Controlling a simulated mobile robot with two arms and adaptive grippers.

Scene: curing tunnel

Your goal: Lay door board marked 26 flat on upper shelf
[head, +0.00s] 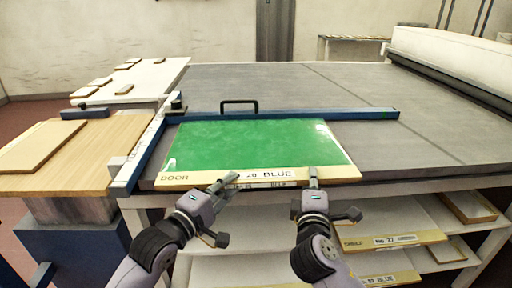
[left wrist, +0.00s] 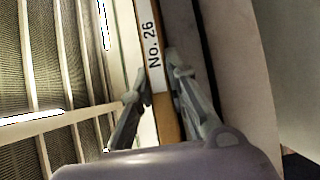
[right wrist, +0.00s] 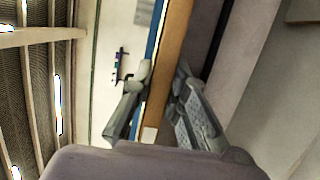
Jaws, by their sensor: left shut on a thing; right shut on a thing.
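The door board (head: 255,145) has a green face and a pale wood front border with a label ending in BLUE. It lies on the grey table top, its front edge at the table's front edge. Its edge label reads No. 26 in the left wrist view (left wrist: 153,45). My left gripper (head: 232,183) is shut on the front edge near the middle, and my right gripper (head: 313,178) is shut on it further right. The board edge also shows between the fingers in the right wrist view (right wrist: 163,80). The upper shelf (head: 440,210) under the table is partly hidden by my arms.
A blue bar (head: 360,114) with a black handle crosses behind the board; a blue rail (head: 140,165) runs along its left. Other labelled boards, one marked 27 (head: 395,240), lie on the shelves below. A wooden side table (head: 100,150) stands left. The grey top right of the board is clear.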

